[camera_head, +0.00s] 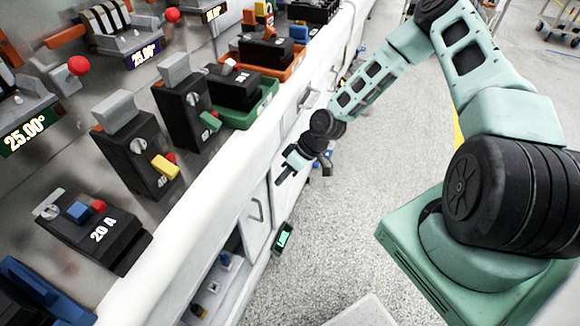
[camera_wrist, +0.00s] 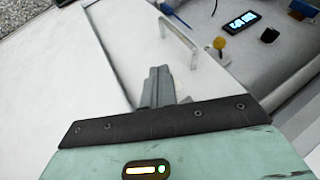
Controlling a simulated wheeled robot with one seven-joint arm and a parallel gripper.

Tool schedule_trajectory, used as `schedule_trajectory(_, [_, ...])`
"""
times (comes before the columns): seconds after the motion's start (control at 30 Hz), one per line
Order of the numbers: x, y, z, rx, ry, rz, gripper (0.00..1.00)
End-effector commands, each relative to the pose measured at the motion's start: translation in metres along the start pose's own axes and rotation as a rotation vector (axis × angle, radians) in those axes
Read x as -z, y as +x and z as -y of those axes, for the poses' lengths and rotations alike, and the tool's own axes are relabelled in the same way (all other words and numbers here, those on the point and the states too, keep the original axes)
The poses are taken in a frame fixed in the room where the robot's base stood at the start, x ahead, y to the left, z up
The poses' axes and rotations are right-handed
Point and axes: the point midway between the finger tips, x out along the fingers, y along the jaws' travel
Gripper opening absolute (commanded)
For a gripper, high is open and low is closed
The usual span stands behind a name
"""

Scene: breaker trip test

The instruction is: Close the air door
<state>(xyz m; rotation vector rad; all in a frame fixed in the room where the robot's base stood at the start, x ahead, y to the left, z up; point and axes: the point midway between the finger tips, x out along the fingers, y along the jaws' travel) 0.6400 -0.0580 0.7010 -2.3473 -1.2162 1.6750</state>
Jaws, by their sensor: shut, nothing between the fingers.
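A white cabinet door (camera_head: 262,226) with a bar handle (camera_head: 256,208) is on the bench front in the head view. The wrist view shows a white door panel (camera_wrist: 135,60) with a bar handle (camera_wrist: 179,42) along its right side. I cannot tell for certain which panel is the air door. An open compartment (camera_wrist: 245,75) lies just right of the panel in the wrist view. My gripper (camera_head: 281,178) is shut and empty, in front of the cabinet fronts. Its closed fingers (camera_wrist: 158,86) show before the white panel, below the handle; contact cannot be told.
The bench top carries several breakers, including one marked 20 A (camera_head: 100,228), and coloured trays (camera_head: 262,105). Small items, including a yellow knob (camera_wrist: 219,43), are in the compartment.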

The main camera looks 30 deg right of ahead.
Motion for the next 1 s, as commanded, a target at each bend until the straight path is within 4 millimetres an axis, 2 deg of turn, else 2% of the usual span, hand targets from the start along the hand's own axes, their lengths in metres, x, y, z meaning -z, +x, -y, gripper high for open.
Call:
schedule_trajectory(0.03, [-0.001,0.011,0.002,0.003,-0.001,0.004,0.0])
schedule_trajectory(0.17, [0.0,0.035,0.003,0.002,-0.001,0.003,0.0])
schedule_trajectory(0.23, [0.001,0.037,0.016,0.003,-0.002,0.004,0.0])
schedule_trajectory(0.43, [0.0,0.047,0.032,0.0,-0.001,0.002,0.0])
schedule_trajectory(1.0, [0.0,0.052,0.04,0.0,0.0,0.002,0.0])
